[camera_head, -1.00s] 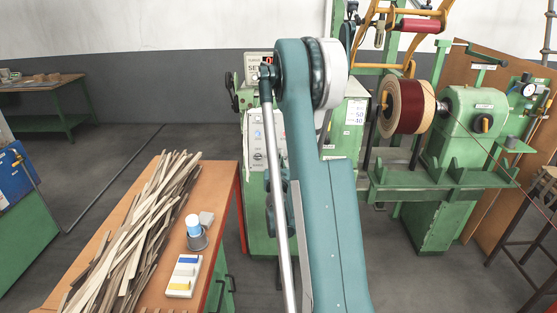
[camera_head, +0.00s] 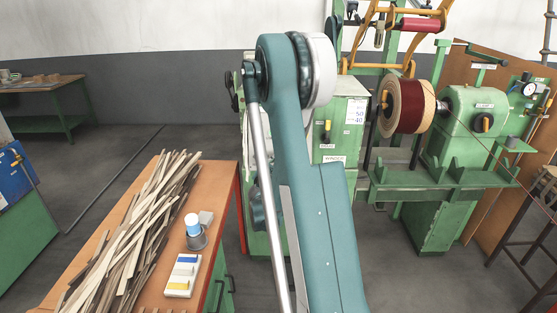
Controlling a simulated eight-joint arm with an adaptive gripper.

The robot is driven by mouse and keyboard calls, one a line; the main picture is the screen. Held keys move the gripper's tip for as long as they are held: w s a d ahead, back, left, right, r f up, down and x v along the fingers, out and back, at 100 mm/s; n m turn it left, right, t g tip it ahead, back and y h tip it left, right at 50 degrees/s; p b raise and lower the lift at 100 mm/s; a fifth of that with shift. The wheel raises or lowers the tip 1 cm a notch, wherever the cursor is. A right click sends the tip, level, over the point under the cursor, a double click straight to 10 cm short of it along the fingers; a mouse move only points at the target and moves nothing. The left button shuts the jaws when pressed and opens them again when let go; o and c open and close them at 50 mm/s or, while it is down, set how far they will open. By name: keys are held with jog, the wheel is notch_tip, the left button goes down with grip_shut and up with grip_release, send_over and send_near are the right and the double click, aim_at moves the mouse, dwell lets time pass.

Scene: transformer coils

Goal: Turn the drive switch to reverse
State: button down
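The green winder cabinet (camera_head: 350,110) stands behind my raised arm, with a "WINDER" label low on its front. A small dark switch or lever (camera_head: 327,131) shows on its front, just right of my arm. Its lettering is too small to read, so I cannot tell whether it is the drive switch or how it is set. My arm covers the cabinet's left part. My gripper is not visible; only the upper arm links show.
The winding machine with its dark red coil (camera_head: 411,106) stands to the right, with a green clamp unit (camera_head: 467,118) beside it. Grey floor is open at left.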

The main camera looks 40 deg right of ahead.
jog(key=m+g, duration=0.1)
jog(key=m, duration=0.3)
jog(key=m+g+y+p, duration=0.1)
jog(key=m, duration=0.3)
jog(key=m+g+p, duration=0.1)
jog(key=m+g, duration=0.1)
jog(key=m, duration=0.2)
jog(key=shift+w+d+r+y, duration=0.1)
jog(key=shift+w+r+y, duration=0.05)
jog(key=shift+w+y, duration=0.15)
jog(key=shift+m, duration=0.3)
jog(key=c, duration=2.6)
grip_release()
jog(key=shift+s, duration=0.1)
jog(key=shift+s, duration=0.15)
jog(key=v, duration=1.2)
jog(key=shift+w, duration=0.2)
